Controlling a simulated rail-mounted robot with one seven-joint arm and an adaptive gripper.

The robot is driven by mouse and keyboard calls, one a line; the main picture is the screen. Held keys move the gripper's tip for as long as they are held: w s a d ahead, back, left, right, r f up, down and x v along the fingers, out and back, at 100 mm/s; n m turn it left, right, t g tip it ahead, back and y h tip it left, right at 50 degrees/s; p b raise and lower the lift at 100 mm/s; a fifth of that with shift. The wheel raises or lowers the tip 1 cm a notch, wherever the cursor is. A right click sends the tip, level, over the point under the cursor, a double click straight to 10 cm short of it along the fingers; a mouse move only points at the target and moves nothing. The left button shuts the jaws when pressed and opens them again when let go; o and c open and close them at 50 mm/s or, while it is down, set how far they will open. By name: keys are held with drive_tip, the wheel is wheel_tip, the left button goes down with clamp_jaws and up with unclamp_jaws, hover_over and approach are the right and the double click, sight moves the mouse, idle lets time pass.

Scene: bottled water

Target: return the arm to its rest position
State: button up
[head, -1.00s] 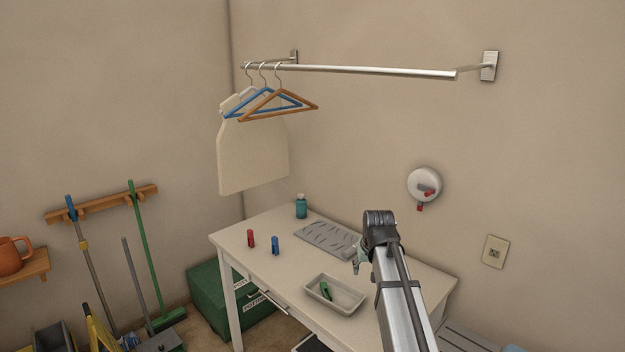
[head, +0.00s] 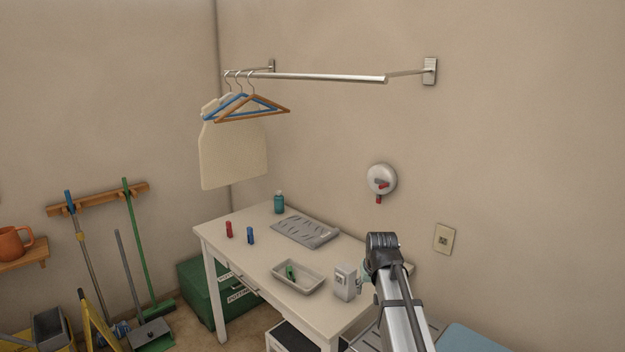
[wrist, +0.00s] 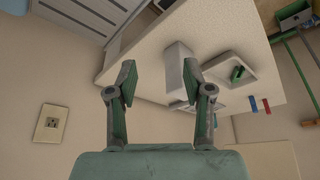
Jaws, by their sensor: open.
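My gripper (wrist: 158,88) is open in the wrist view, its two green-padded fingers apart with nothing between them. Beyond the fingers lies the white table top (wrist: 135,60), seen at a tilt, with a pale grey box-shaped object (wrist: 176,66) close behind the right finger. In the head view my arm rises at the lower right, at the table's (head: 215,232) right end, and its gripper is mostly hidden behind the arm. The grey box (head: 345,281) shows there just left of the arm.
On the table are a tray (head: 318,285) with a green item, a red cylinder (head: 229,229), a blue cylinder (head: 250,235), a grey mat (head: 300,230) and a teal bottle (head: 279,203). A wall rail (head: 320,77) holds hangers. A wall outlet (wrist: 49,124) is left of my gripper.

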drive_tip(key=s+f+g, duration=0.2)
drive_tip(key=s+f, duration=0.9)
drive_tip(key=f, duration=0.5)
drive_tip(key=s+f+g, duration=0.3)
drive_tip(key=s+f, duration=0.7)
drive_tip(key=f, duration=0.6)
drive_tip(key=s+f+g, duration=0.2)
drive_tip(key=s+f, duration=0.3)
drive_tip(key=s, duration=0.7)
drive_tip(key=s+f+g+b, duration=0.1)
drive_tip(key=s+f+g, duration=0.1)
drive_tip(key=s+f, duration=0.4)
drive_tip(key=s+f+g, duration=0.2)
drive_tip(key=s+f, duration=0.3)
drive_tip(key=s, duration=1.2)
drive_tip(key=shift+s+f+b, duration=0.35)
drive_tip(key=shift+f+b, duration=0.05)
drive_tip(key=shift+w+a, duration=0.1)
drive_tip(key=shift+a, duration=0.1)
